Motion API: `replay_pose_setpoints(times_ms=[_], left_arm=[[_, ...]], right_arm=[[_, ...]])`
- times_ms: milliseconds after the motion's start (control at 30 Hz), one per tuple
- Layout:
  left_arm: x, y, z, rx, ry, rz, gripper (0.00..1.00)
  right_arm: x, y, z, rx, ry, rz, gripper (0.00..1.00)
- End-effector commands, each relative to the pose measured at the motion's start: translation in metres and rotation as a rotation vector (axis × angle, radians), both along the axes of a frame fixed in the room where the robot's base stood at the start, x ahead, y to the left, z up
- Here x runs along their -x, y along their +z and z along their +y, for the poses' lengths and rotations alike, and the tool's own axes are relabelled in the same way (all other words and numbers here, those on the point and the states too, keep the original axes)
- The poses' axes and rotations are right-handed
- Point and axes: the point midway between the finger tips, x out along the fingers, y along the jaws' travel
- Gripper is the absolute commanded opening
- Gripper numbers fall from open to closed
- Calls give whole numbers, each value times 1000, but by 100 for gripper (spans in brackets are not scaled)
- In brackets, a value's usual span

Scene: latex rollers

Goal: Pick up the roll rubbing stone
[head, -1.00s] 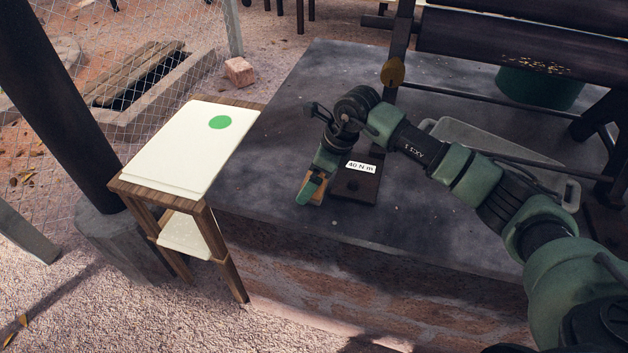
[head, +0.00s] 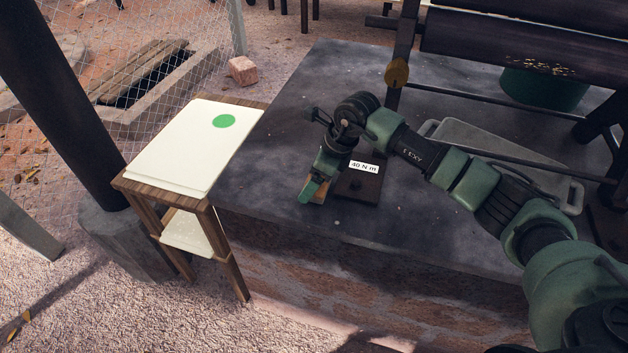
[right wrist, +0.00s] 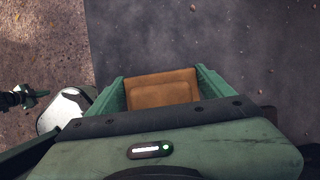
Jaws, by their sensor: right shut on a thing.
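The roll rubbing stone looks like a small orange-brown block (head: 320,197) low on the dark slab, near its front edge. My right gripper (head: 313,190) points down over it and is shut on it. In the right wrist view the block (right wrist: 162,89) sits between the two green fingers of the gripper (right wrist: 163,92). Its lower part is hidden by the gripper body. I cannot tell whether it touches the slab.
A dark plate labelled "40 N m" (head: 356,184) lies right beside the gripper. A wooden stand with a white top and green dot (head: 180,150) stands left of the slab (head: 290,120). Roller machinery (head: 520,45), a grey tray (head: 480,132) and a green bucket (head: 540,88) are at the back right.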

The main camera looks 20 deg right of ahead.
Motion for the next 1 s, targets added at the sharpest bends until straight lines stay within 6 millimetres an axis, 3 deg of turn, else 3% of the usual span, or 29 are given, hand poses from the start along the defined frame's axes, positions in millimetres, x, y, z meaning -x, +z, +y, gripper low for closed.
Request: replay_pose_setpoints(times_ms=[267,700,1000], left_arm=[[0,-6,0,0,0,0,0],[-1,-19,-1,1,-1,-1,0],[-1,-20,-1,1,-1,-2,0]], right_arm=[[-2,42,-1,-1,0,-8,31],[-1,161,0,-1,-1,-6,31],[0,195,0,-2,0,-1,31]])
